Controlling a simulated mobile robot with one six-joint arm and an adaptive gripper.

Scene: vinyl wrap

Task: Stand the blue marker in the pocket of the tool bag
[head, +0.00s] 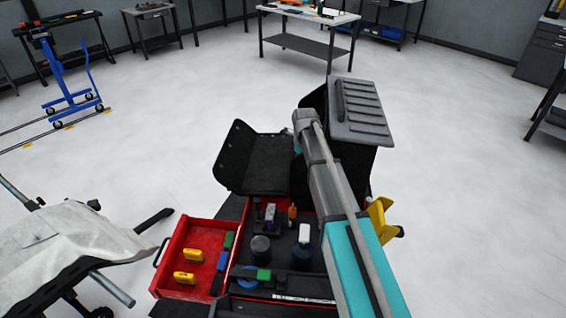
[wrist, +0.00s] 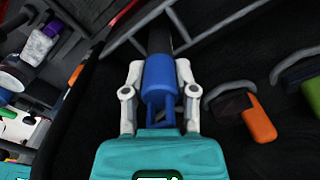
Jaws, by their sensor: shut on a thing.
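In the wrist view my gripper (wrist: 160,85) has its two pale fingers shut on a blue cylindrical piece, the blue marker (wrist: 158,75). A dark shaft continues from it away from the gripper. It points into the dark interior of the tool bag (wrist: 225,75); I cannot tell whether its far end is inside a pocket. In the head view the black tool bag (head: 255,172) seems to stand open on the red cart, partly hidden by my arm.
An orange-handled tool (wrist: 258,118) and a green-edged tool (wrist: 300,70) sit to the right of the gripper. The open red drawer (head: 200,238) holds yellow tools. A grey-lidded bin (head: 360,112) stands behind.

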